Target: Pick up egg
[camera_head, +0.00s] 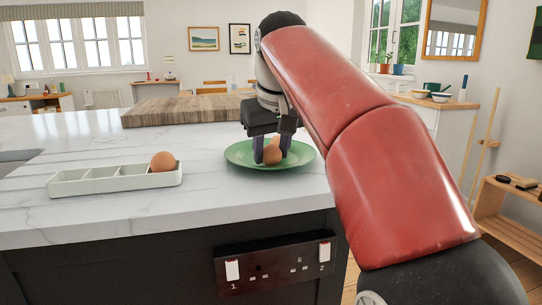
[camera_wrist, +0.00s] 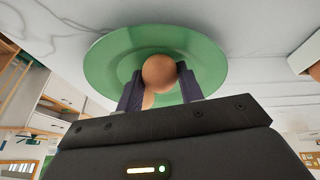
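A green plate (camera_head: 240,154) lies on the marble counter with two brown eggs on it. One egg (camera_head: 272,155) is at the front and the other (camera_head: 278,142) is partly hidden behind it. My gripper (camera_head: 272,150) points down over the plate, its dark fingers low and apart on either side of the eggs. In the wrist view the gripper (camera_wrist: 160,75) has one egg (camera_wrist: 159,72) between its fingertips, with slight gaps at the sides. The other egg (camera_wrist: 148,100) shows partly below it. I see no firm grip on either egg.
A pale compartment tray (camera_head: 115,181) stands left of the plate, with one brown egg (camera_head: 163,161) in its right end compartment. A wooden board (camera_head: 185,108) lies behind. The counter's front edge is close to the plate. Marble between tray and plate is clear.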

